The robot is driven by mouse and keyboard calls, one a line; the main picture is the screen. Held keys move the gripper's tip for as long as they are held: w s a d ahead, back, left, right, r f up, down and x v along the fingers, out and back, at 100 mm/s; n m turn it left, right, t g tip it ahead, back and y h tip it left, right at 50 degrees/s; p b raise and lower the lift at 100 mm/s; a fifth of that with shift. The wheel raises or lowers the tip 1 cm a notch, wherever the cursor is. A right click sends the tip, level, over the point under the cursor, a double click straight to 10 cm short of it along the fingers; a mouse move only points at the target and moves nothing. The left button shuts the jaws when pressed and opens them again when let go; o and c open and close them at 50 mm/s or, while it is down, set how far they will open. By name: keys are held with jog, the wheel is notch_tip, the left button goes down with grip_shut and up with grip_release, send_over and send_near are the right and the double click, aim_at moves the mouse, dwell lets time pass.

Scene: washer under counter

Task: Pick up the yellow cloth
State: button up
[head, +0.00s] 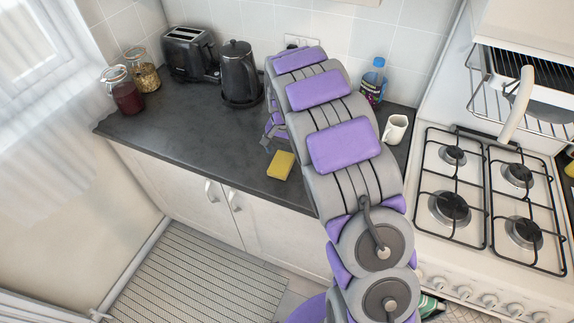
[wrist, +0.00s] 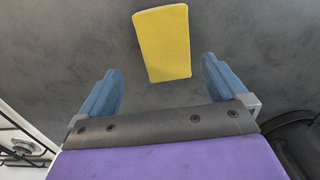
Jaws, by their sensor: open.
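The yellow cloth (head: 281,165) is a small, thick rectangular block, more like a sponge, lying flat on the dark counter near its front edge. In the wrist view the yellow cloth (wrist: 162,44) lies ahead of my gripper (wrist: 161,78), roughly centred across the gap between the two blue fingers. My gripper is open and empty, and the fingers do not touch the cloth. In the head view my gripper (head: 268,143) is mostly hidden behind my arm, just beyond and left of the cloth.
A black kettle (head: 240,73) and toaster (head: 190,54) stand behind, with two jars (head: 124,92) at left. The gas hob (head: 487,190) is further right. The counter (head: 185,135) left of the cloth is clear.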

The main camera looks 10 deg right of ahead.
aim_at(283, 162)
jog(key=shift+a+f, duration=0.25)
jog(key=shift+a, duration=0.15)
jog(key=f, duration=0.2)
jog(key=a+f+b, duration=0.1)
jog(key=f, duration=0.1)
jog(key=shift+s+b, duration=0.15)
jog(key=shift+b, duration=0.15)
jog(key=shift+d+f, duration=0.15)
jog(key=shift+d, duration=0.5)
jog(key=shift+a, duration=0.1)
jog(key=c, duration=0.3)
jog(key=shift+a, duration=0.4)
jog(key=c, duration=0.5)
jog(key=shift+d, duration=0.1)
jog(key=c, duration=0.3)
jog(key=shift+d, duration=0.2)
jog(key=shift+c, duration=0.2)
